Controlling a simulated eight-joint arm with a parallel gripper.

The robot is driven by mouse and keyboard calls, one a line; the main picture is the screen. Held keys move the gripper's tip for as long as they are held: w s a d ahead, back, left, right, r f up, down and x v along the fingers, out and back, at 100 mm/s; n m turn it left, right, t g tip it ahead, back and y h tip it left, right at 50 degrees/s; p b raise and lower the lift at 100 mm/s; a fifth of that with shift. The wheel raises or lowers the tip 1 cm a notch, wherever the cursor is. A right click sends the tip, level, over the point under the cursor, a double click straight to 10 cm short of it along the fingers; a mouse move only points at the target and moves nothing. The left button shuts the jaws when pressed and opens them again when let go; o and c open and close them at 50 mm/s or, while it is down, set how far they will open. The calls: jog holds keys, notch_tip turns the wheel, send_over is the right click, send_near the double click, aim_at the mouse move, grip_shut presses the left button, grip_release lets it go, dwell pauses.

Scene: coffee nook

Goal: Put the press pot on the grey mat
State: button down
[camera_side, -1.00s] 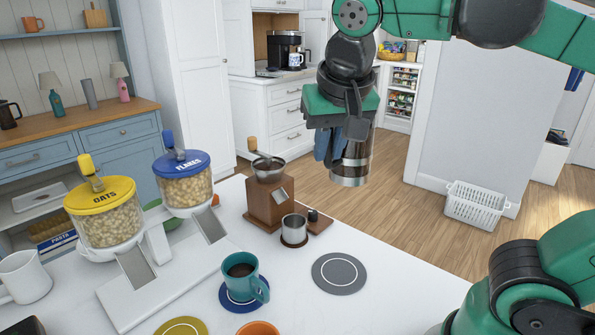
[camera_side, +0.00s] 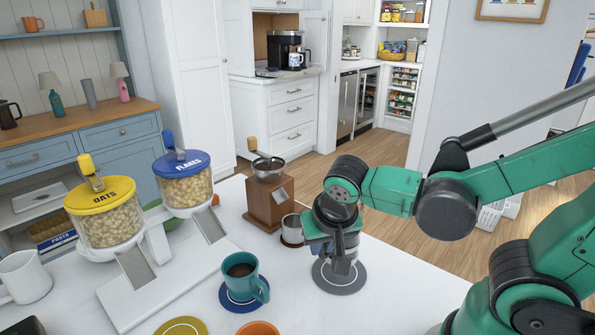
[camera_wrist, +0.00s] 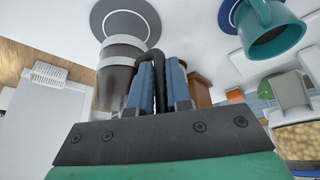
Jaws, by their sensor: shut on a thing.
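The press pot (camera_wrist: 118,72), a dark cylinder with a silver band, is in my gripper (camera_wrist: 161,72). In the wrist view the blue fingers are shut around its black handle. The round grey mat (camera_side: 338,283) with a pale ring lies on the white counter and also shows in the wrist view (camera_wrist: 107,12). In the side view my gripper (camera_side: 342,262) is low over the mat and hides most of the pot. The pot looks roughly upright. I cannot tell whether its base touches the mat.
A wooden grinder (camera_side: 268,200) and a small metal cup (camera_side: 292,229) stand just behind and left. A teal mug (camera_side: 241,273) on a blue coaster (camera_side: 238,302) is to the left. A dispenser with cereal jars (camera_side: 108,215) stands farther left. The counter right of the mat is clear.

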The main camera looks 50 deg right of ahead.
jog(key=shift+f, duration=1.95)
jog(key=c, duration=0.8)
grip_release()
jog(key=shift+f, duration=0.1)
jog(key=shift+v, duration=6.15)
jog(key=shift+x, duration=5.45)
jog(key=shift+w+d+f, duration=0.2)
jog(key=shift+f, duration=0.25)
